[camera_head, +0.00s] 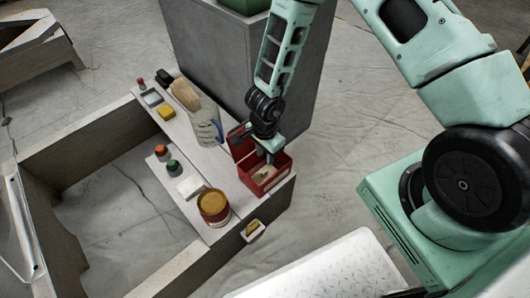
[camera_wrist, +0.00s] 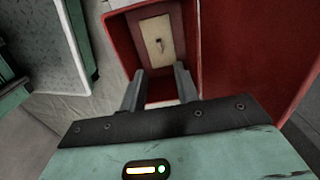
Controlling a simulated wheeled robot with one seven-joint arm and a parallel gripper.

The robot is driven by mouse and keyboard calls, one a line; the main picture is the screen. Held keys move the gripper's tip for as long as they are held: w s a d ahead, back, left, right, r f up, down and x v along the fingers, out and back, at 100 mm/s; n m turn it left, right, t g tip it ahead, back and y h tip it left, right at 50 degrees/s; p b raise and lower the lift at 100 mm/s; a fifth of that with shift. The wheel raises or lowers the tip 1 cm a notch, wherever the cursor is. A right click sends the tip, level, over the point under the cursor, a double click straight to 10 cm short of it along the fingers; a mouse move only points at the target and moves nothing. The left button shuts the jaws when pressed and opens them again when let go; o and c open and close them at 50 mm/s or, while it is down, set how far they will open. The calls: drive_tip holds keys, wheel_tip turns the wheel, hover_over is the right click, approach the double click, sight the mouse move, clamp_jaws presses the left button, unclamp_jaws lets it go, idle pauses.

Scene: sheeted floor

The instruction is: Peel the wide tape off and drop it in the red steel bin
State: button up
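The red steel bin (camera_head: 262,184) stands near the right end of the grey board, with a red panel raised at its back left. My gripper (camera_head: 270,158) points down into its opening. In the wrist view, the fingers of my gripper (camera_wrist: 159,78) are apart, with nothing visible between them. The bin's red wall (camera_wrist: 118,30) surrounds a beige rectangular piece (camera_wrist: 152,30) with a small grey mark or object on it. I cannot tell whether this piece is the wide tape. No strip of tape can be clearly made out elsewhere.
A red tin with a tan top (camera_head: 213,205), a white square (camera_head: 190,187), a clear jug (camera_head: 207,128) and orange and green knobs sit on the boards. A grey block (camera_head: 225,60) rises behind the bin.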

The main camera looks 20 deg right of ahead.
wheel_tip(320, 180, up, 18)
drive_tip(key=p, duration=0.9)
drive_tip(key=shift+f+p, duration=0.25)
drive_tip(key=shift+p, duration=0.15)
